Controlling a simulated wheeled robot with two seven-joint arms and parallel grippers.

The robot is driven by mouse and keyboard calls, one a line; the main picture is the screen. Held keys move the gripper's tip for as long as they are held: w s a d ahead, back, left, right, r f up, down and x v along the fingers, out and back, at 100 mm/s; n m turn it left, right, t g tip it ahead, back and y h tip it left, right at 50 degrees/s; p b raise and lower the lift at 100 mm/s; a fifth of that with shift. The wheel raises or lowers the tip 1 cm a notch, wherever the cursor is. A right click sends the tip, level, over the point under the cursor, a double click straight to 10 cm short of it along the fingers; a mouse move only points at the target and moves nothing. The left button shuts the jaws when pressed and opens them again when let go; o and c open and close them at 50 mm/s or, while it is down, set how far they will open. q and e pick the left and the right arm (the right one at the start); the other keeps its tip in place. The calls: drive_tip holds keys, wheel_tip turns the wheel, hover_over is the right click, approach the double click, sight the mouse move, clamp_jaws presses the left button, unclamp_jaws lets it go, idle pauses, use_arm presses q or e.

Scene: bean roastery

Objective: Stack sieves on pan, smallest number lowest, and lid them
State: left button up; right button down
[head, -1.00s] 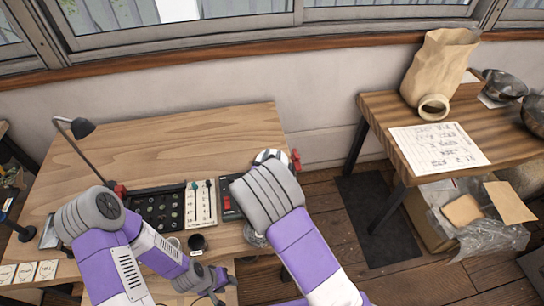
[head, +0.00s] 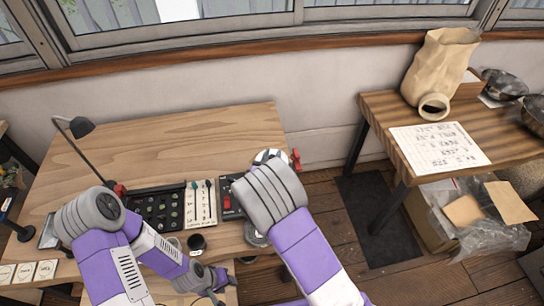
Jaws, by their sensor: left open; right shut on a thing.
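My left gripper (head: 216,287) is low in the head view, near the front edge of the wooden table, with its fingers open and nothing seen between them. My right arm reaches over the table's right part, and its grey link hides its gripper. A round metal piece (head: 256,236) shows partly beside this link, at the table's front right. Another round silvery piece (head: 268,157) shows partly behind the link, near the right edge. I cannot tell whether either is a sieve, the pan or the lid. No numbers can be read.
The wooden table (head: 190,130) is bare at the back. A black tray of dark round pieces (head: 160,208), a pale panel (head: 203,203), a black cup (head: 197,243) and a lamp (head: 80,128) stand on it. A side table (head: 385,105) holds a paper bag (head: 440,65) and bowls.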

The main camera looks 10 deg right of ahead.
use_arm(q)
drive_tip(key=shift+f+b, duration=0.55)
use_arm(e)
drive_tip(key=shift+f, duration=0.6)
drive_tip(key=c, duration=1.1)
unclamp_jaws()
drive_tip(key=shift+c, duration=0.2)
drive_tip(key=shift+s, duration=0.1)
use_arm(q)
drive_tip(key=shift+r+p, duration=0.7)
use_arm(e)
drive_tip(key=v, duration=1.1)
